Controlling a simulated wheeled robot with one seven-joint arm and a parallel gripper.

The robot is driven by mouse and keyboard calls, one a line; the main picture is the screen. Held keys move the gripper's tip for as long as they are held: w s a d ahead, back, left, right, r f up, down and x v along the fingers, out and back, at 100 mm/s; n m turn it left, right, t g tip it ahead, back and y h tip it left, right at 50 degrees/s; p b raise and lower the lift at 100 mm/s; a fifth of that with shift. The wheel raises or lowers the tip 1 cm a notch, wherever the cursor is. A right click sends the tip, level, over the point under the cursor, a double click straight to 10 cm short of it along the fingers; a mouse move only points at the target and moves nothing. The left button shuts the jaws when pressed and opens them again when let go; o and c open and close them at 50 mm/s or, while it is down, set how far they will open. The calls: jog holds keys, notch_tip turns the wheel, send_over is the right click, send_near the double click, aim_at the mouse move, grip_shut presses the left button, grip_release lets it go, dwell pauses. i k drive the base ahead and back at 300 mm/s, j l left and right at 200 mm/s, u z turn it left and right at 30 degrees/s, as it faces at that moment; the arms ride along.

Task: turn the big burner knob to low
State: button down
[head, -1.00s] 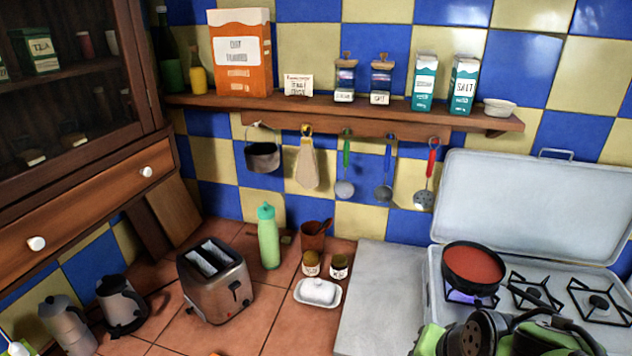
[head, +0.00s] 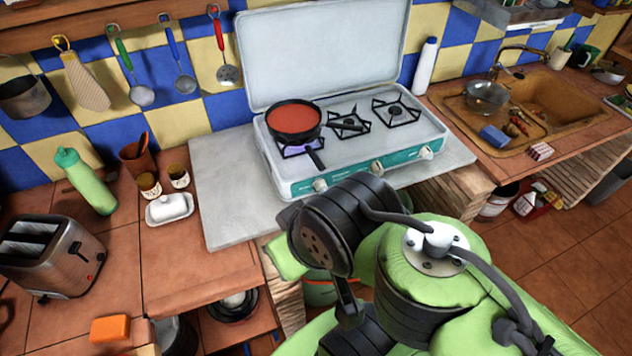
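The camping-style stove (head: 400,152) stands on a pale slab, its white lid raised behind it. A dark pan of red sauce (head: 294,119) sits on the left burner (head: 300,149), where a bluish-violet flame glows. My green and black arm fills the lower middle, in front of the stove and below the knobs. My gripper's fingertips do not show.
A sink (head: 560,100) lies to the right. Utensils hang behind. Open floor (head: 560,250) shows at lower right.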

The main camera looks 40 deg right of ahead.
aim_at(319, 183)
jog(key=z, duration=1.35)
